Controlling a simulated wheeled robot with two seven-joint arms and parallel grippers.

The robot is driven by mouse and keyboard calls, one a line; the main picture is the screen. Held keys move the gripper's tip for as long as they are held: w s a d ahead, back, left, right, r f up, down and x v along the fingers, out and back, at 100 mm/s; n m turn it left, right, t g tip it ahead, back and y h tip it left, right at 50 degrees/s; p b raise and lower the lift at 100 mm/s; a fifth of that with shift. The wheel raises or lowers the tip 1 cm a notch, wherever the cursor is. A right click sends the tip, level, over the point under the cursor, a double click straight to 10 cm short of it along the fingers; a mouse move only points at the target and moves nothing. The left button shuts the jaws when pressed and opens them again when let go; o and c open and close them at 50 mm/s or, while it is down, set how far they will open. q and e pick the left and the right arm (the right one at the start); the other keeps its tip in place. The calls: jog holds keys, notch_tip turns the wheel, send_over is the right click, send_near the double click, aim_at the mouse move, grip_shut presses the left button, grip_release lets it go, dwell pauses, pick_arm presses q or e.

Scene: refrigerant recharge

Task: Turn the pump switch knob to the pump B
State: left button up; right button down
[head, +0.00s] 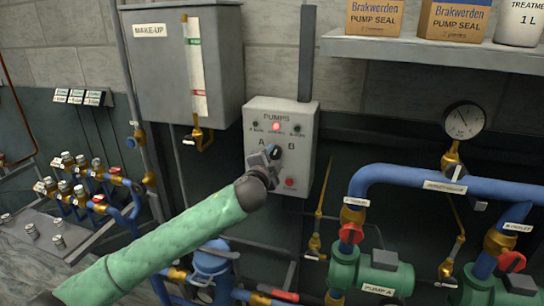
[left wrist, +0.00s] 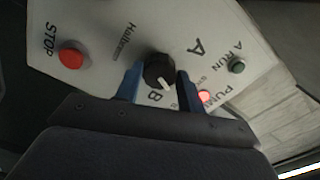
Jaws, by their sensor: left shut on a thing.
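The pump switch knob (left wrist: 159,70) is a black round knob with a white pointer on the grey-white control box (left wrist: 115,22). My left gripper (left wrist: 158,85) has its blue fingers on both sides of the knob, shut on it. The pointer stands between the letters A (left wrist: 199,47) and B (left wrist: 153,96), nearer to B. In the head view my left gripper (head: 271,155) reaches the box (head: 255,108) and hides most of the knob. A red lamp (head: 276,126) at the top glows; the green lamps look dark. My right gripper is not in view.
The red STOP button (head: 290,183) sits just below my gripper. A grey make-up tank (head: 185,65) hangs to the left. Blue pipes (head: 420,178), a green pump A (head: 370,272) and a gauge (head: 464,122) stand to the right. A shelf (head: 440,50) with boxes is above.

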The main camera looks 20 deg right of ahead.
pick_arm(q)
jog(key=shift+r, duration=0.15)
jog(key=shift+r+m+p, duration=0.2)
jog(key=shift+m+p, duration=0.95)
jog(key=shift+m, duration=0.45)
jog(key=o, duration=0.9)
jog(key=shift+f, duration=0.15)
jog(key=shift+o, duration=0.2)
jog(key=shift+a, duration=0.1)
jog(key=shift+f, duration=0.1)
jog(key=p+v, duration=0.1)
jog(key=v, duration=0.6)
